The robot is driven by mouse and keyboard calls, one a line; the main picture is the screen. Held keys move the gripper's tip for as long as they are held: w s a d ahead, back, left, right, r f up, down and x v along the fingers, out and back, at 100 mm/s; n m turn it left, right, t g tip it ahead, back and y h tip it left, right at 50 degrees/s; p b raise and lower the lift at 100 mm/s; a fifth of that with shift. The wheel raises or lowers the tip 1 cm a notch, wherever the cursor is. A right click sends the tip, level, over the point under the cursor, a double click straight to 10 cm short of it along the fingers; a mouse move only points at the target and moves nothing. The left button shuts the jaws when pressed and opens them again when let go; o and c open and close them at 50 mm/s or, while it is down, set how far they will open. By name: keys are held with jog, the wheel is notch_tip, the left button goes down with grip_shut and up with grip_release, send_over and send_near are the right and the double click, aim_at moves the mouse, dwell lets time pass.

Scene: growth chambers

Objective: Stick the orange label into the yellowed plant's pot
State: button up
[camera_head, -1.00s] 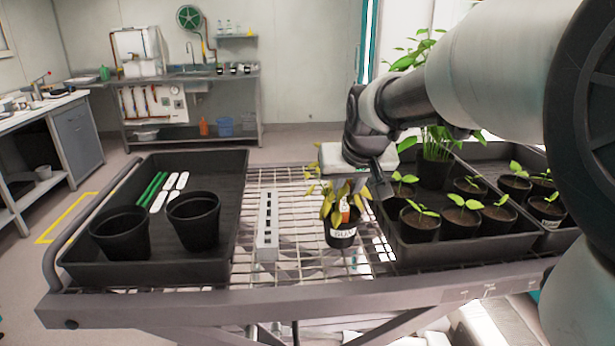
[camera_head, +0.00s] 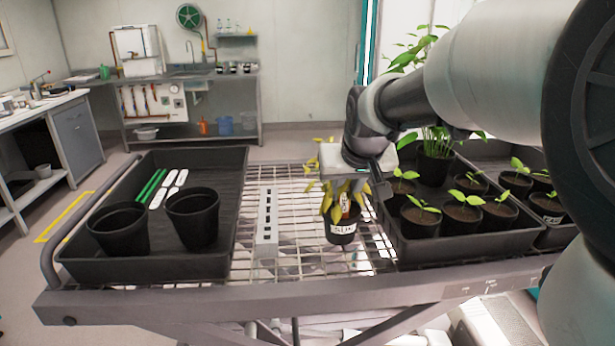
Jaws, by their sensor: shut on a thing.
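The yellowed plant (camera_head: 328,201) stands in a small black pot (camera_head: 342,238) with a white printed tag on its front, on the wire rack between the trays. My gripper (camera_head: 346,193) points down among its leaves, over the pot. It is shut on the orange label (camera_head: 345,205), of which a narrow orange strip shows between the leaves, just above the pot's rim. Leaves and the gripper's pale body hide most of the fingers. I cannot tell whether the label's lower end is in the soil.
A black tray (camera_head: 75,268) on the left holds two empty black pots (camera_head: 192,218), green labels (camera_head: 151,186) and white labels (camera_head: 170,190). A grey slotted bar (camera_head: 267,222) lies beside it. Right of the pot, a black tray (camera_head: 425,254) holds several potted green seedlings.

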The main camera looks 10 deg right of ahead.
jog(key=shift+f+b, duration=0.55)
jog(key=shift+f, duration=0.15)
dwell(0.4)
jog(key=o, duration=1)
jog(key=shift+c, duration=0.2)
jog(key=p+v, duration=0.7)
jog(key=v, duration=1.8)
jog(key=shift+s, duration=0.25)
jog(key=shift+r, duration=0.1)
